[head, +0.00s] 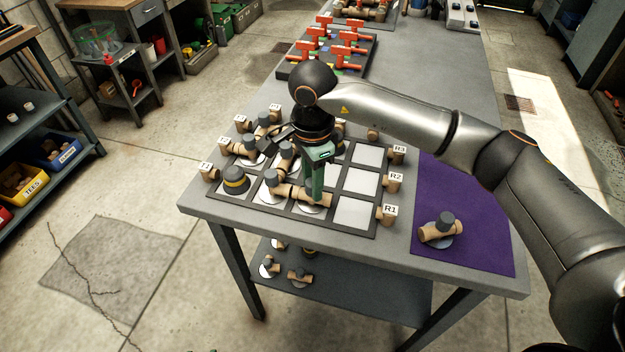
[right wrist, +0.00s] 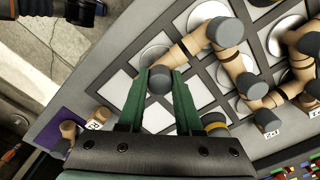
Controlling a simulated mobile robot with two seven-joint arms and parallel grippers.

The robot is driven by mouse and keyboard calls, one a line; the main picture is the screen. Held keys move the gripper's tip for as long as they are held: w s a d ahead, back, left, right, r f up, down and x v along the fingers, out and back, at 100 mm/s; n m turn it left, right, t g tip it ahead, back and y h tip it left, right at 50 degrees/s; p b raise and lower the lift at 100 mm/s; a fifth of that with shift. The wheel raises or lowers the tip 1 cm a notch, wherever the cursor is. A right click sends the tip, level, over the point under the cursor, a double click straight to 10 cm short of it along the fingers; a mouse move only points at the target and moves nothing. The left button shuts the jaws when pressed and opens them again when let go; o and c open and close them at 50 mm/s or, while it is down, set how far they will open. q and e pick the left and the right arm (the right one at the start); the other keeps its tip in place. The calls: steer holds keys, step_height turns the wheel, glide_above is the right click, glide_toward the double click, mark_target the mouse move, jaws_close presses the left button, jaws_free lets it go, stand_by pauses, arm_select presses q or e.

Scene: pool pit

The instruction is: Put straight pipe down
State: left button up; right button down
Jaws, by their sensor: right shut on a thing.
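My right gripper (head: 316,190) points down over the front row of the grid board (head: 352,214). Its green fingers are shut on the straight pipe (head: 323,200), a tan tube low over a front-row cell with a white disc below. In the right wrist view the fingertips close around its grey knob (right wrist: 159,79). Neighbouring tan pipe pieces (head: 281,190) lie in a line to its left; I cannot tell whether the ends touch. The fingers hide part of the pipe, and its contact with the board is unclear.
A purple mat (head: 472,200) to the right bears another tan pipe with a grey knob (head: 440,231). Labelled tan end pieces, such as R1 (head: 388,214), edge the board. Right-hand cells are bare. Red-handled valves (head: 338,45) lie behind.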

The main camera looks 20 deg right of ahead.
steer(key=c, duration=0.6)
jaws_free()
steer(key=shift+f, duration=0.1)
step_height(320, 180, up, 12)
steer(key=shift+r, duration=0.2)
